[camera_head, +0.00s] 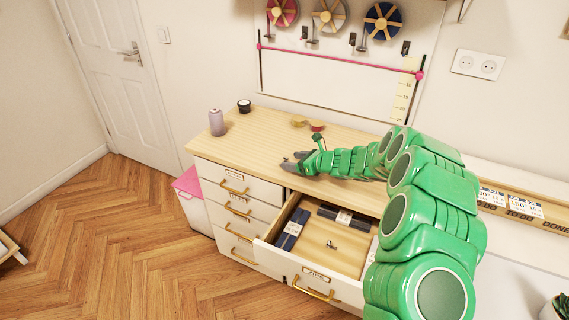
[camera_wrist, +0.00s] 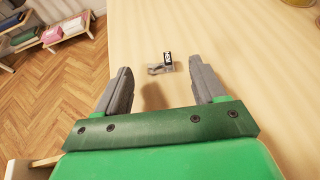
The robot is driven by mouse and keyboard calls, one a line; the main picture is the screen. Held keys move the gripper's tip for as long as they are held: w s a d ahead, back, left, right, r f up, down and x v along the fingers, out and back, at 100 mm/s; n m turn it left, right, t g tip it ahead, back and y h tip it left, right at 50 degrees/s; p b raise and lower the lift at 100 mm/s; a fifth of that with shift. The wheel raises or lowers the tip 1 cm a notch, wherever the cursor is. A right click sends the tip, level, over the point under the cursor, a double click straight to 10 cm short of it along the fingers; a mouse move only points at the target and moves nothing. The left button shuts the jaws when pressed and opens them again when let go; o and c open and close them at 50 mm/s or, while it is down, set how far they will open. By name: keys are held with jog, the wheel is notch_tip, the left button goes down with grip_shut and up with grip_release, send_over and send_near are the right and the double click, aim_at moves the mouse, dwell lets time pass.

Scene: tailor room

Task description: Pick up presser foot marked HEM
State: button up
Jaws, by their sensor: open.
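In the wrist view a small grey metal presser foot (camera_wrist: 160,69) with a black tag lies on the pale wooden top. The tag has white letters, too small to read surely. My gripper (camera_wrist: 159,65) is open, with one grey finger to the left and one to the right of the foot as seen here. Nothing is held. In the head view my gripper (camera_head: 292,163) is low over the front part of the dresser top, and a small dark piece (camera_head: 285,158) shows by its tips. A second small metal piece (camera_head: 332,245) lies in the open drawer (camera_head: 318,258).
The open drawer juts out below my arm and holds dark blue packs (camera_head: 291,229). A purple spool (camera_head: 216,122), a black roll (camera_head: 244,106) and yellow (camera_head: 298,121) and red (camera_head: 317,126) rolls stand farther back. The dresser top (camera_head: 262,132) between them is clear.

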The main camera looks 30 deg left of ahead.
jog(key=shift+x, duration=1.7)
jog(key=shift+s, duration=0.1)
jog(key=c, duration=1.1)
jog(key=shift+c, duration=0.2)
